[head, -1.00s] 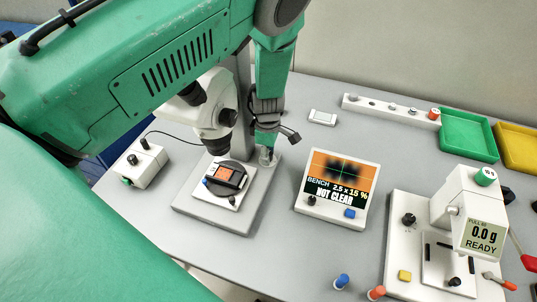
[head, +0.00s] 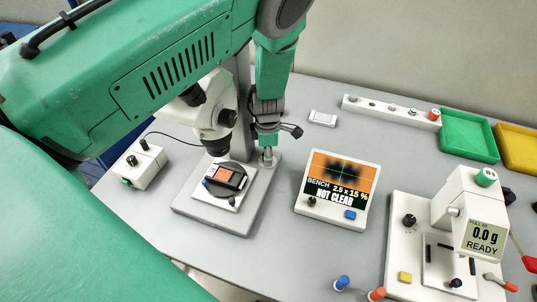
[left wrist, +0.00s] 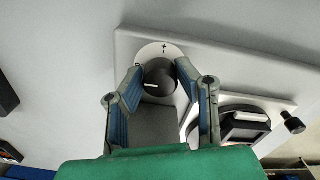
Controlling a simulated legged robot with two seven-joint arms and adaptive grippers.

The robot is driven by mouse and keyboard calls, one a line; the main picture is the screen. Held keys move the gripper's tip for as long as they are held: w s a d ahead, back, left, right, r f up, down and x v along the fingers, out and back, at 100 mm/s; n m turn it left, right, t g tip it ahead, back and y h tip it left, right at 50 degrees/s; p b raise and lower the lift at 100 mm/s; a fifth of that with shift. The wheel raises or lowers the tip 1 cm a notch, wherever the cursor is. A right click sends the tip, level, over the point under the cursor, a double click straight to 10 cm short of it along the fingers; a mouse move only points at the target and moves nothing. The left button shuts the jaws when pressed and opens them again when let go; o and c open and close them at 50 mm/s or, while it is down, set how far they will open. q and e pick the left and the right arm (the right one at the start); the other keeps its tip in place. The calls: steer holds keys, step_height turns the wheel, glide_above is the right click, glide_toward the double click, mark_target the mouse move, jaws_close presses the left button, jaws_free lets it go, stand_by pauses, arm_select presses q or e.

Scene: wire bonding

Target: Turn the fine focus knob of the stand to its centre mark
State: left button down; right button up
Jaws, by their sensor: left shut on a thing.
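The fine focus knob (left wrist: 160,78) is a dark round knob on a pale disc at the stand's base. In the left wrist view its white pointer line lies on the left part of its face, and a plus and a tick show on the disc above it. My left gripper (head: 268,148) points down at the back right of the stand base (head: 255,190); its blue-padded fingers (left wrist: 161,70) are shut on the knob's sides. The display (head: 338,190) shows a blurred dark cross on orange, "BENCH 2.5 x 15 %" and "NOT CLEAR". My right gripper is out of view.
The microscope head (head: 213,115) hangs over the stage block (head: 226,183), close left of my gripper. A white control box (head: 142,165) stands at left. The pull tester (head: 465,210) and green tray (head: 468,136) are at right.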

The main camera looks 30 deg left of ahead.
arm_select(q)
steer(key=shift+w, duration=0.15)
steer(key=c, duration=1.3)
jaws_free()
steer(key=shift+o, duration=0.5)
steer(key=shift+a, duration=0.1)
steer(key=shift+r, duration=0.25)
step_height(320, 180, up, 11)
steer(key=shift+r, duration=0.15)
